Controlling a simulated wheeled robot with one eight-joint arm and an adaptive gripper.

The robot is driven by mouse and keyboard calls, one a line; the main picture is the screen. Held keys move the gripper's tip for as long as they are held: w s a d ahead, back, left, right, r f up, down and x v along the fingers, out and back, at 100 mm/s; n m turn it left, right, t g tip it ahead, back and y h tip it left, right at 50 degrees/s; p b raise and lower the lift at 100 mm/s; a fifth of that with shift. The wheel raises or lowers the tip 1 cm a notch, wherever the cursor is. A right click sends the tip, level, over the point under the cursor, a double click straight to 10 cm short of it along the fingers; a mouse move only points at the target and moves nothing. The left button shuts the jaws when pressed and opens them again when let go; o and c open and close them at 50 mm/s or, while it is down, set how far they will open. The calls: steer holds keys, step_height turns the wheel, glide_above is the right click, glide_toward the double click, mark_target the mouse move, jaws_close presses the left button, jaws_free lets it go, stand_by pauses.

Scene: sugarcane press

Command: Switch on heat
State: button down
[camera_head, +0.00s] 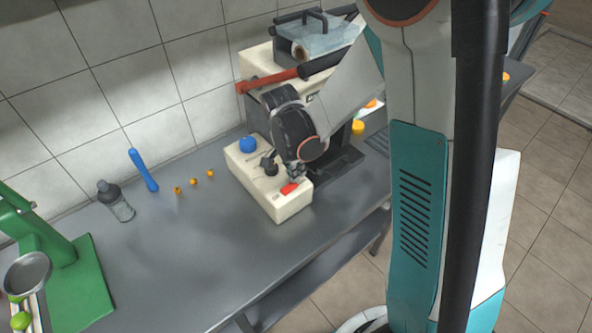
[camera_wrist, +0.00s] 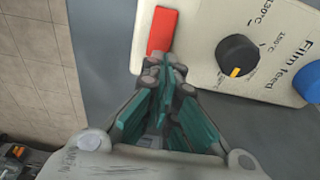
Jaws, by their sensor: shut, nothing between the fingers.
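A cream control box (camera_head: 277,208) stands on the grey counter, with a blue round button (camera_head: 248,144), a black knob (camera_head: 269,166) and a red switch (camera_head: 289,188). In the wrist view, the red switch (camera_wrist: 161,31) is at the top, just beyond my fingertips. The black knob (camera_wrist: 238,56) has a yellow pointer mark and temperature markings around it. The blue button (camera_wrist: 309,82) is at the right edge, by the words "Film feed". My gripper (camera_wrist: 166,68) is shut and empty, its tips at the lower end of the red switch; I cannot tell if they touch it.
A machine with a red-and-black handle (camera_head: 285,77) stands behind the box. A green press (camera_head: 65,270), a grey bottle (camera_head: 115,202), a blue stick (camera_head: 143,170) and several small orange pieces (camera_head: 194,181) are to the left. The counter (camera_head: 190,250) is clear in front.

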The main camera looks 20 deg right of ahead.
steer(key=shift+w+d+f+y+b, duration=0.1)
steer(key=shift+d+f+y+b, duration=0.2)
steer(key=shift+f+y+b, duration=0.3)
steer(key=shift+a, duration=0.1)
steer(key=shift+r+p, duration=0.15)
steer(key=shift+p, duration=0.15)
steer(key=shift+r+p, duration=0.4)
steer(key=shift+r, duration=0.3)
